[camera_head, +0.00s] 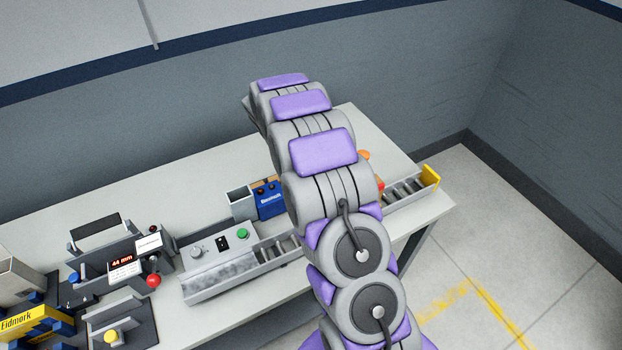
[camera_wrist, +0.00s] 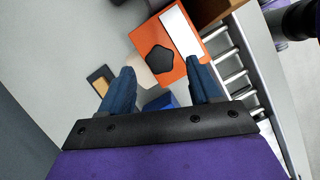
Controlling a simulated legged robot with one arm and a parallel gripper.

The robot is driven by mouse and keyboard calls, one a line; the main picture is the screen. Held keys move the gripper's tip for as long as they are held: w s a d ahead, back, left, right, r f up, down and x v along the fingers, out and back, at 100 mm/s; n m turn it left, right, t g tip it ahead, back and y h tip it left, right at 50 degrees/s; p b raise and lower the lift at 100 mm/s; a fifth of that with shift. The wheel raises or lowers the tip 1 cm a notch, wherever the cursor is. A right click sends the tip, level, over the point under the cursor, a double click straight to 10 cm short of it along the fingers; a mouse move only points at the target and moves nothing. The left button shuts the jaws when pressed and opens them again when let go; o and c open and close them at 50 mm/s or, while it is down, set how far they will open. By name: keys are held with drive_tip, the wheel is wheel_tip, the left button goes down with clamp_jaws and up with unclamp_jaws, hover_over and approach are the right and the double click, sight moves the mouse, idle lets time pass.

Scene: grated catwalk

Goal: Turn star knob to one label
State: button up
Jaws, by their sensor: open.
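In the wrist view, a black star knob (camera_wrist: 163,59) sits on an orange panel (camera_wrist: 147,38). A blank-looking white label plate (camera_wrist: 181,30) lies on the panel beside the knob; no lettering is readable. My gripper (camera_wrist: 163,72) is open, with its two blue fingers spread apart in front of the panel. The knob appears between and slightly beyond the fingertips, and I see no contact. In the head view my arm hides the knob and the gripper; only small orange-red parts (camera_head: 364,155) show at its right side.
The wrist view shows a roller conveyor (camera_wrist: 236,75), a blue object (camera_wrist: 161,102) and a small dark-framed tan block (camera_wrist: 102,79). In the head view, a control box (camera_head: 212,259), blue box (camera_head: 269,199) and black device (camera_head: 118,262) stand left on the bench (camera_head: 150,205). Bare bench lies behind them.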

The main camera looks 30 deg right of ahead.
drive_tip(key=shift+x, duration=1.4)
drive_tip(key=c, duration=1)
